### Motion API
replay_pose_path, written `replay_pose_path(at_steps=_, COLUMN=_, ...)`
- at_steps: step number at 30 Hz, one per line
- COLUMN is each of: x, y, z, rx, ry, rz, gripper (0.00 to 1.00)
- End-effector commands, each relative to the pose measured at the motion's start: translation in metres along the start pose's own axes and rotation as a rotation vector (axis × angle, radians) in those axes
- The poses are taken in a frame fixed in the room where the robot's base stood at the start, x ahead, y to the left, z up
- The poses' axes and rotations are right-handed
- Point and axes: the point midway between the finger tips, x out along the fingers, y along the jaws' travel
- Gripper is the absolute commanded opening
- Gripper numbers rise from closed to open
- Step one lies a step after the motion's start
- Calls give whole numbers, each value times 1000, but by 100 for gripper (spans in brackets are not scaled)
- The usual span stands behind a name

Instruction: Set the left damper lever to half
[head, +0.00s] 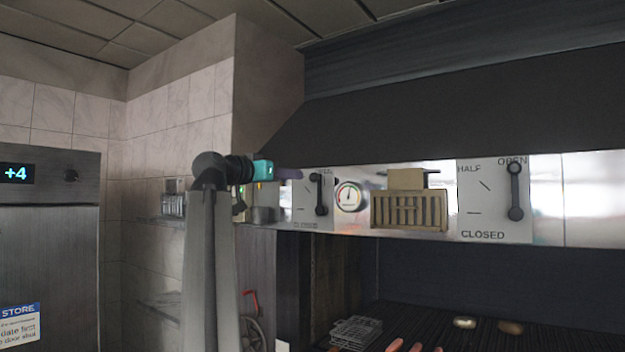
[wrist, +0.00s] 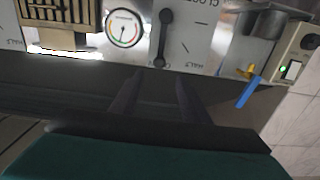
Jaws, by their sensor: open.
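The left damper lever (head: 320,195) is a dark bar on a white plate (head: 300,205) on the hood's front. It stands upright at the OPEN end; the plate's lettering is partly hidden by my arm. In the wrist view, which is upside down, the same lever (wrist: 162,38) shows whole, with its handle end lowest in the picture. My gripper (wrist: 161,84) is open and empty, its two dark fingers apart just short of the handle end, not visibly touching it. In the head view my gripper (head: 288,173) is left of the lever.
A round gauge (head: 348,196) and a slatted vent box (head: 408,210) sit right of the left lever. A right damper lever (head: 515,190) points to OPEN.

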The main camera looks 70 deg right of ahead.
Motion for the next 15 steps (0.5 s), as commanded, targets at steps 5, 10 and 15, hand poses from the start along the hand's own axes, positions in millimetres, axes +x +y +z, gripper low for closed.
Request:
replay_pose_path(at_steps=5, x=6, y=0, z=0, rx=-1, ry=-1, rz=0, gripper=42)
replay_pose_path(at_steps=10, x=20, y=0, z=-2, rx=-1, ry=-1, rz=2, gripper=42)
replay_pose_path(at_steps=15, x=43, y=0, z=-2, rx=-1, ry=-2, rz=2, gripper=42)
